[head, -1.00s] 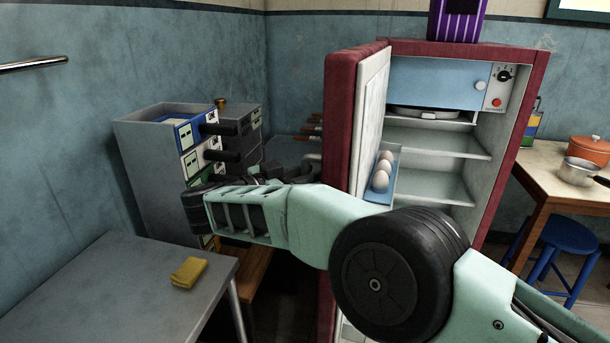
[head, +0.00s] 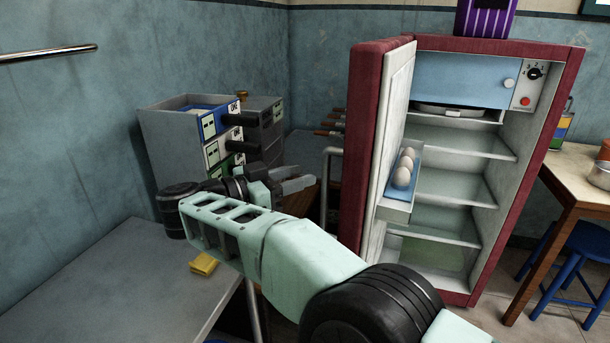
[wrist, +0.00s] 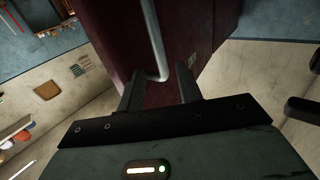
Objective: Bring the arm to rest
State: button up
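My arm (head: 300,255), pale green with black joints, reaches across the head view from the lower right. My gripper (head: 298,178) is in front of the open fridge door. It also shows in the wrist view (wrist: 160,90), where its two fingers stand apart with nothing held. The fridge door (head: 370,150) is dark red outside and swung open. Its grey bar handle (head: 328,185) is just right of the fingertips in the head view. In the wrist view the handle (wrist: 152,40) runs down ahead of the gap between the fingers and looks apart from them.
The open fridge (head: 470,190) has eggs (head: 403,167) in its door. A grey drawer unit (head: 165,140) stands behind the arm. A yellow cloth (head: 203,264) lies on the grey table (head: 110,290) at lower left. A wooden table (head: 570,175) and blue stool (head: 580,255) stand right.

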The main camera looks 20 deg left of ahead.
dwell(0.5)
jog(key=w+a+r+n+y+p, duration=0.35)
jog(key=r+n+y, duration=0.25)
jog(key=r+y, duration=0.4)
jog(key=w+a+r+n+y+p, duration=0.2)
jog(key=a+r+n+y, duration=0.3)
jog(key=r+y, duration=0.55)
jog(key=s+d+f+n+g+h+p, duration=0.1)
jog(key=s+d+f+g+h, duration=0.2)
jog(key=s+d, duration=0.7)
jog(key=s+d+f+n+g+h+p, duration=0.1)
jog(key=s+d+f+g+h+p, duration=0.1)
jog(key=s+d+f+g, duration=0.4)
jog(key=s+d+f+n+g+h+p, duration=0.2)
jog(key=s+d+f+g+h, duration=0.2)
jog(key=s+d, duration=1.1)
jog(key=d+f+g, duration=0.1)
jog(key=d, duration=1.2)
jog(key=shift+s+d+f, duration=0.15)
jog(key=shift+s+d, duration=0.2)
jog(key=shift+d, duration=0.05)
jog(key=shift+d, duration=0.1)
